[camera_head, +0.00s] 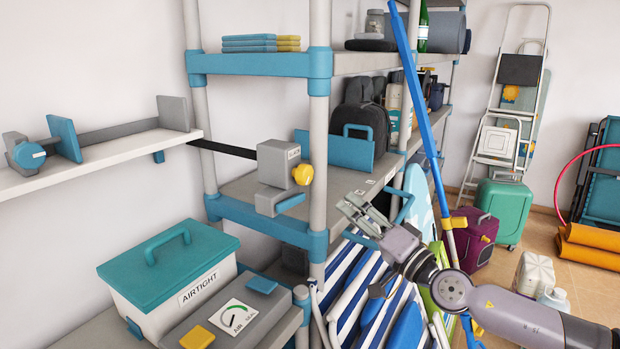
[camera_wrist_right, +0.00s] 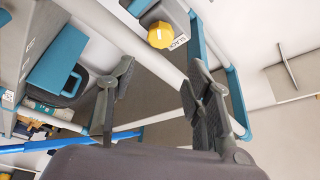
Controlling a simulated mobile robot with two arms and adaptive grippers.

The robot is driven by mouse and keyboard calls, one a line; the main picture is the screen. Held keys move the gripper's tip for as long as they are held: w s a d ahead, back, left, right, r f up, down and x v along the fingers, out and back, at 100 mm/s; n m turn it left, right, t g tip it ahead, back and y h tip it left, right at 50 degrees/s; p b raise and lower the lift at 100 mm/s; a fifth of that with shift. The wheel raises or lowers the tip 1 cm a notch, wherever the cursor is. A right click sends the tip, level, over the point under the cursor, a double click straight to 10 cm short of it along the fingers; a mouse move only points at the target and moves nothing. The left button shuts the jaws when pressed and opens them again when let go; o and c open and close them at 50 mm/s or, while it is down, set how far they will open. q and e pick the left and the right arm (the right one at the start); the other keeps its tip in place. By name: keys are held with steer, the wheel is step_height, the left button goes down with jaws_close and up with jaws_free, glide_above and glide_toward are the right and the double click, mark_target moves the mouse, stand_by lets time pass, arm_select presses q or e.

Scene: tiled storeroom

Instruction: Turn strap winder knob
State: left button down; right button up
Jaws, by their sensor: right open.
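In the right wrist view the yellow knob (camera_wrist_right: 161,35) shows near the top, beside a "SLACK" label. My right gripper (camera_head: 359,212) is open and empty, to the right of and below the knob, apart from it. Its two fingers (camera_wrist_right: 160,92) stand apart in the wrist view, with the knob beyond them. My left gripper is not in view.
The shelf post (camera_head: 318,130) stands just right of the winder. A blue pole (camera_head: 424,120) leans near my right arm. Striped folded chairs (camera_head: 350,290) stand below my gripper. An airtight box (camera_head: 165,275) and a gauge unit (camera_head: 235,318) sit at lower left.

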mark_target(308, 177)
steer(key=x, duration=1.4)
steer(key=shift+f+b, duration=0.1)
steer(key=shift+b, duration=0.2)
steer(key=shift+c, duration=0.2)
steer(key=c, duration=0.8)
